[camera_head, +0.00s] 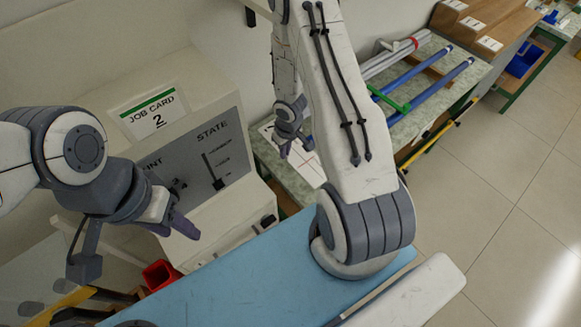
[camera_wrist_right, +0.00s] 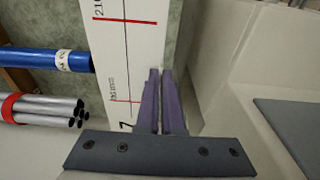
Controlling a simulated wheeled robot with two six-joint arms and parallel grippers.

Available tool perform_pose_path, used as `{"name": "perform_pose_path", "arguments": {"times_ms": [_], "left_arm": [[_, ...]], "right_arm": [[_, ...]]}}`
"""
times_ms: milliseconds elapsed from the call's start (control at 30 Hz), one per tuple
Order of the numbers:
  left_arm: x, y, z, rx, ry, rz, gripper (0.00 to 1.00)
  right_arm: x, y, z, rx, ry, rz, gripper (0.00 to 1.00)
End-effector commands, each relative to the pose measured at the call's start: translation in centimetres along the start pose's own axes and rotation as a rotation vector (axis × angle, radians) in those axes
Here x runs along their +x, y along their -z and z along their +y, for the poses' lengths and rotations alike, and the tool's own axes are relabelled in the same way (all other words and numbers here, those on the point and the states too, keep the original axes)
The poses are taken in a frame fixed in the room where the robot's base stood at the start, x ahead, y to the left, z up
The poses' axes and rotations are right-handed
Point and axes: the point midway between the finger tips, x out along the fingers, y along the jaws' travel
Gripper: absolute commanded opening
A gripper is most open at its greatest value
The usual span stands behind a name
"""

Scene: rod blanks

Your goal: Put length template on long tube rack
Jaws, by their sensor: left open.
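The length template (camera_head: 305,166) is a flat white board with red cross lines and black marks, at the grey-green speckled worktop (camera_head: 427,49). In the right wrist view the template (camera_wrist_right: 128,48) fills the upper middle. My right gripper (camera_head: 285,148) is at the template's edge. Its purple fingers (camera_wrist_right: 161,75) are close together with a thin pale strip between them, and look shut on that edge. The fingertips hide part of it. The long tube rack (camera_head: 398,106) with green supports carries blue tubes. My left gripper (camera_head: 185,226) is open and empty, before the grey panel.
Silver tubes with a red band (camera_head: 405,51) lie beside the blue tubes. A cream machine with a job card (camera_head: 153,114) and state lever (camera_head: 212,172) stands at left. A red bin (camera_head: 160,275) is below it.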

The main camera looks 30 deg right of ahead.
Motion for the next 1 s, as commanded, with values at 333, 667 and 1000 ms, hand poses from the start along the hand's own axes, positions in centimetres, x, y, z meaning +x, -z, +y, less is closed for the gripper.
{"name": "perform_pose_path", "arguments": {"times_ms": [333,667,1000], "left_arm": [[4.9,-0.3,-0.4,-0.007,0.0,0.0,0.5],[7.0,-0.4,-0.5,-0.009,0.0,0.0,0.5],[7.3,-0.4,-0.5,-0.008,0.0,0.0,0.5]], "right_arm": [[5.7,-0.6,-0.1,-0.001,0.0,-0.001,0.0],[9.2,-1.1,-0.2,-0.001,0.001,-0.001,0.0],[10.2,-1.1,-0.1,-0.003,0.0,0.0,0.0]]}}
